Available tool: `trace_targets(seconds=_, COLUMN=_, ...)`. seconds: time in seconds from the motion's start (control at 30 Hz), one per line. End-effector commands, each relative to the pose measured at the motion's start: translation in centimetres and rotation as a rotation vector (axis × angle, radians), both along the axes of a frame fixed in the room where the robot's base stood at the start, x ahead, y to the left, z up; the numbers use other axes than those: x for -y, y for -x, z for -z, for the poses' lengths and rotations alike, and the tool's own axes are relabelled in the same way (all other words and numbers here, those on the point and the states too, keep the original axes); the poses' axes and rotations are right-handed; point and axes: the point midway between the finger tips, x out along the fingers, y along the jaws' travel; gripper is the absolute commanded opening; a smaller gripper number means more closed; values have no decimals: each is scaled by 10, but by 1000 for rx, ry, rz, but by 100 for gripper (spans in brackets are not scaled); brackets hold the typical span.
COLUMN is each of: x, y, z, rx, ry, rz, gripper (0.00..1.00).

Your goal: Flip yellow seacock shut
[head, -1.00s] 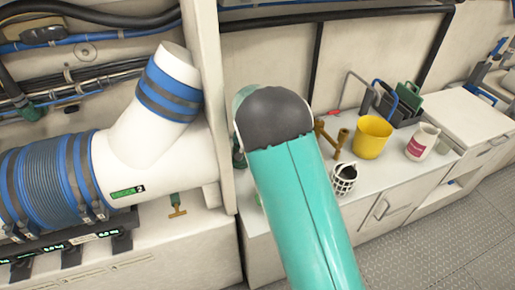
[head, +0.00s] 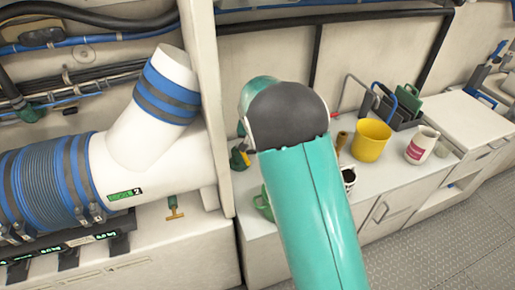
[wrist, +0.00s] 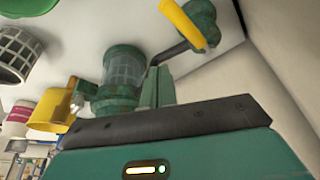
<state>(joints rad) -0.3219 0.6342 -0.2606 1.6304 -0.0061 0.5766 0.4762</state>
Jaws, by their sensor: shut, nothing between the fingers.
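The yellow seacock lever (wrist: 183,20) is a flat bar on a green valve body (wrist: 207,22) at the top of the wrist view. In the head view, the lever (head: 245,157) shows small, just left of my arm. My gripper (wrist: 158,78) is shut and empty, its green fingers standing up below the lever and apart from it in the picture. A dark pipe (wrist: 172,52) runs between the valve and a green strainer with a clear bowl (wrist: 124,70), beside the fingers. My arm hides the gripper in the head view.
A yellow bucket (head: 370,140), a white jug (head: 422,145) and a black-and-white basket (head: 348,176) stand on the white counter, with a green cup (head: 263,203) left of my arm. A white post (head: 208,100) and large white pipe (head: 150,165) stand left. Grey floor is clear at lower right.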

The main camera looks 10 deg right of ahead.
Motion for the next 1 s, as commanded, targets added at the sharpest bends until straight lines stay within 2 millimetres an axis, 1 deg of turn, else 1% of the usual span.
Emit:
trace_targets(seconds=0.03, x=-4, y=0, z=-11, rx=3, ry=-1, rz=-1, gripper=0)
trace_targets(seconds=0.2, x=-16, y=4, z=-41, rx=3, ry=0, rz=0, gripper=0)
trace_targets(seconds=0.33, x=-21, y=5, z=-55, rx=2, ry=1, rz=0, gripper=0)
trace_targets(seconds=0.47, x=-23, y=6, z=-60, rx=1, ry=1, rz=0, gripper=0)
trace_targets(seconds=0.9, x=-22, y=6, z=-61, rx=0, ry=1, rz=1, gripper=0)
trace_targets(seconds=1.0, x=-19, y=11, z=-68, rx=2, ry=-6, rz=0, gripper=0)
